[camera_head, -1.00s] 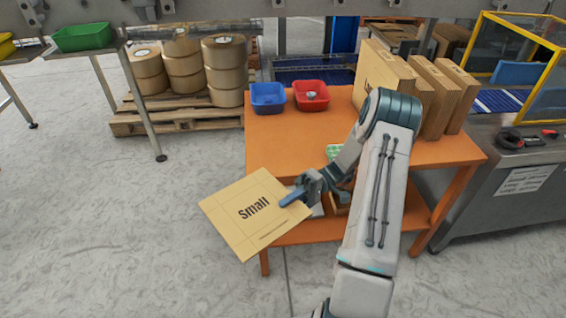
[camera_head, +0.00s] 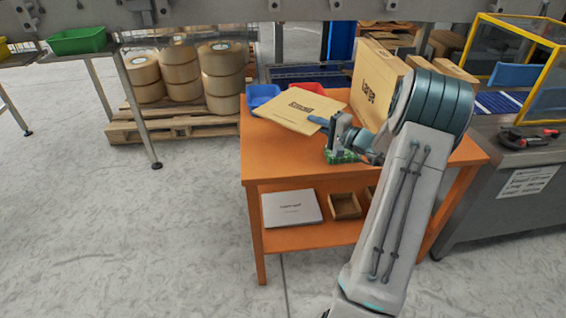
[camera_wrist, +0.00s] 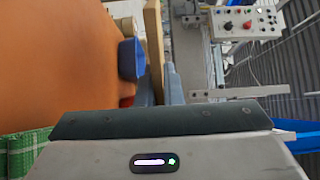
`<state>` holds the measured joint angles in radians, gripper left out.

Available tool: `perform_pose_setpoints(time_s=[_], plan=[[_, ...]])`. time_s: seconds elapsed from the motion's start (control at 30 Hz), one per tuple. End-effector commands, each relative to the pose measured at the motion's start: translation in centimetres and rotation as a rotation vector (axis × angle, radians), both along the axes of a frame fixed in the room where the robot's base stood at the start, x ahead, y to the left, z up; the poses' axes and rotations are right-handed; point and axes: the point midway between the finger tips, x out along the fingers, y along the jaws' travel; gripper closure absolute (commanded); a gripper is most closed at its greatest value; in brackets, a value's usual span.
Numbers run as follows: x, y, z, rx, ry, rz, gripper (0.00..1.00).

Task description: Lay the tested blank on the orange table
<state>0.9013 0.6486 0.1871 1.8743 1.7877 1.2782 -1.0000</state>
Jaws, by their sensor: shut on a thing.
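The tan cardboard blank (camera_head: 297,110), printed "Small", is held flat above the orange table (camera_head: 265,160), over its back left part. Whether its far edge touches anything cannot be told. My gripper (camera_head: 319,121) is shut on the blank's near right edge. In the wrist view the blank (camera_wrist: 153,40) shows edge-on as a thin tan strip running up from between the blue fingers (camera_wrist: 158,88), with the orange table top (camera_wrist: 60,60) to its left.
A blue bin (camera_head: 262,94) and a red bin (camera_head: 308,87) stand behind the blank, partly covered. Large cartons (camera_head: 376,82) stand at the back right. A green-patterned item (camera_head: 342,156) lies under my wrist. The lower shelf holds a white box (camera_head: 291,208). The table's front left is clear.

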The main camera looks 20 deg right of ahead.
Motion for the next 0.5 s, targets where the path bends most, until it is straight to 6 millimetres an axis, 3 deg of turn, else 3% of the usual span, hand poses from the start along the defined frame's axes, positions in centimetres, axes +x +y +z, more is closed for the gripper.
perform_pose_setpoints(time_s=[0.1, 0.3, 0.4, 0.5], plan=[[-4.4, -0.3, -0.4, -0.009, 0.003, 0.001, 1.00], [-10.8, 0.0, -0.4, -0.002, 0.002, -0.001, 1.00], [-12.8, 0.4, -0.2, 0.004, -0.001, -0.002, 1.00], [-13.5, 0.8, -0.3, 0.009, -0.003, -0.001, 1.00]])
